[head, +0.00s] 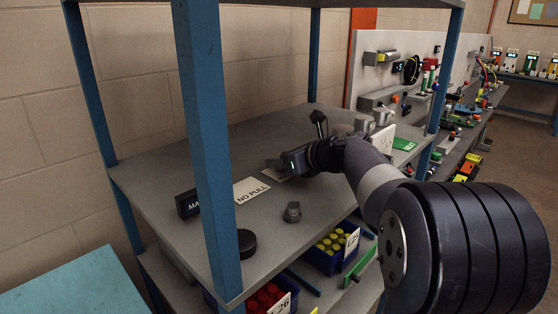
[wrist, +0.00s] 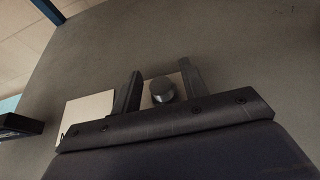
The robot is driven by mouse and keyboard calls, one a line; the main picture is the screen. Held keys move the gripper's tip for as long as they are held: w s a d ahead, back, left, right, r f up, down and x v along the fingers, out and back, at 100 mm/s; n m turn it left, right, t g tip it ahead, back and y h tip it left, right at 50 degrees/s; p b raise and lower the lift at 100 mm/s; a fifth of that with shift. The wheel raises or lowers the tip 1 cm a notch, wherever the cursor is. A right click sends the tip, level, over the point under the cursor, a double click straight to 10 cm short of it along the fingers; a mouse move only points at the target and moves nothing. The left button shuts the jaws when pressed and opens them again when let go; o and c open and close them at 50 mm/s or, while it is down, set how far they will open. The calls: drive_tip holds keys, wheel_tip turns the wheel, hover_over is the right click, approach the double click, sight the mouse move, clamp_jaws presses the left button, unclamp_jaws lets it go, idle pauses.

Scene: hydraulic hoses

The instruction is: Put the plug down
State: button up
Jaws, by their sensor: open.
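A round grey metal plug (wrist: 162,90) stands between the two fingers of my gripper (wrist: 160,76) in the wrist view, with a small gap on each side. The fingers are apart and do not appear to grip it. A pale plate or card shows just behind the plug. In the head view my gripper (head: 278,166) is low over the grey shelf (head: 200,240), and the plug there is hidden or too small to tell. Another grey knob-like fitting (head: 292,212) stands on the shelf nearer the front edge.
A white "NO PULL" card (head: 251,190) and a black label block (head: 188,204) lie left of my gripper. A black disc (head: 246,242) sits by the blue front post (head: 208,130). Blue bins (head: 333,250) are below. Several fittings stand behind my wrist.

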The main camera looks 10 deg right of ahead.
drive_tip(key=v, duration=1)
drive_tip(key=shift+s+d+r+b, duration=0.1)
drive_tip(key=shift+s+d+b, duration=0.1)
drive_tip(key=shift+s+b, duration=0.15)
drive_tip(key=shift+w, duration=0.1)
